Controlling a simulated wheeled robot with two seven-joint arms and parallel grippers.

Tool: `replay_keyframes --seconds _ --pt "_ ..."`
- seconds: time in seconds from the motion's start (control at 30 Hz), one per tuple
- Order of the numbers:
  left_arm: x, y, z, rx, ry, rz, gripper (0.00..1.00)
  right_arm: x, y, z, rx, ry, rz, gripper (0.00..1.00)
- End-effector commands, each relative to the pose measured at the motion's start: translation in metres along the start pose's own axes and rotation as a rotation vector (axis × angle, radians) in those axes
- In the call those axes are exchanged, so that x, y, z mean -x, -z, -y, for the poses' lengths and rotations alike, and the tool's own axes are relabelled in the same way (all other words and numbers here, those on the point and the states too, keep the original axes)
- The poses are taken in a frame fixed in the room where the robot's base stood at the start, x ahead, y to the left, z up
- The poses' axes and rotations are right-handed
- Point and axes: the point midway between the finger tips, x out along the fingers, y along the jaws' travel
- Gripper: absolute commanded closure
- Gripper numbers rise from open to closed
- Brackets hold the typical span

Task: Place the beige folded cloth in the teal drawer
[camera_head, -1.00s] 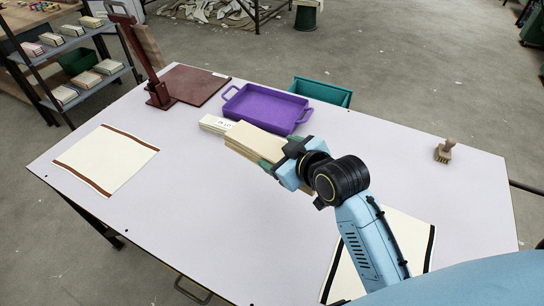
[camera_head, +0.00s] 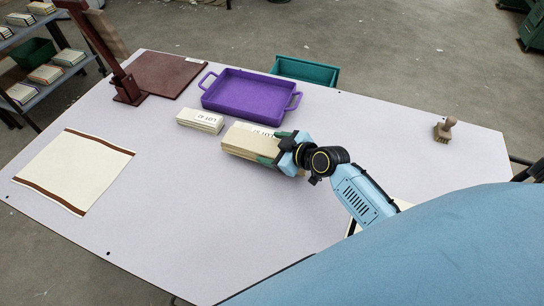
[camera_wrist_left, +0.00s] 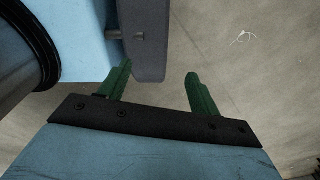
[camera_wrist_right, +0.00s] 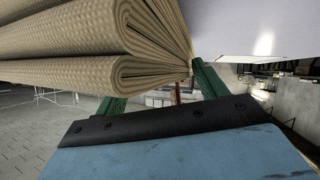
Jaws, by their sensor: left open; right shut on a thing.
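The beige folded cloth (camera_head: 240,142) with a paper label is held by my right gripper (camera_head: 283,150) near the middle of the table. The gripper is shut on its right end. In the right wrist view the thick folded layers of the cloth (camera_wrist_right: 90,45) lie between the green fingers (camera_wrist_right: 160,90). The teal drawer (camera_head: 305,70) shows open at the table's far edge, behind the purple tray; its lower part is hidden by the tabletop. My left gripper (camera_wrist_left: 158,90) is open and empty, with floor behind it. It is not in the head view.
A purple tray (camera_head: 207,104) stands between the cloth and the drawer. A smaller labelled cloth stack (camera_head: 200,121) lies left of the cloth. A dark red board with an upright post (camera_head: 127,92), a flat striped cloth (camera_head: 75,170) and a wooden brush (camera_head: 443,130) also occupy the table.

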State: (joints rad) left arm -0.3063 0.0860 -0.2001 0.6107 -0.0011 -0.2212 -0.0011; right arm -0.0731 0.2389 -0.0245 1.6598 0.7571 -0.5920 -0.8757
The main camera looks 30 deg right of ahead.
Motion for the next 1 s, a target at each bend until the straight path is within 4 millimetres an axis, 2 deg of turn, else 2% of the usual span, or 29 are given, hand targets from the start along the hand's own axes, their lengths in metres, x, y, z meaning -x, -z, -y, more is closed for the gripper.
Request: replay_keyframes --seconds 0.2,0.33,0.63,0.67,0.7,0.8,1.0 --pt "-0.012 0.006 0.019 -0.011 0.023 -0.011 0.37 -0.015 -0.026 0.007 -0.001 -0.001 -0.001 0.57" --pt "-0.012 0.007 0.024 -0.013 0.030 -0.013 0.37 -0.016 -0.028 0.008 0.000 -0.002 -0.001 0.57" --pt "-0.015 0.007 0.021 -0.012 0.027 -0.014 0.37 -0.017 -0.030 0.008 0.000 -0.001 -0.001 0.57" --pt "-0.014 0.007 0.021 -0.012 0.027 -0.014 0.37 -0.017 -0.031 0.009 0.000 0.000 0.001 0.26" --pt "-0.014 0.007 0.021 -0.012 0.027 -0.014 0.37 -0.017 -0.030 0.009 0.000 0.000 0.001 0.21" --pt "-0.014 0.007 0.021 -0.012 0.026 -0.014 0.37 -0.017 -0.030 0.009 0.000 0.000 0.001 0.08" --pt "-0.014 0.007 0.020 -0.011 0.026 -0.013 0.37 -0.017 -0.030 0.009 -0.001 0.000 0.001 0.06"
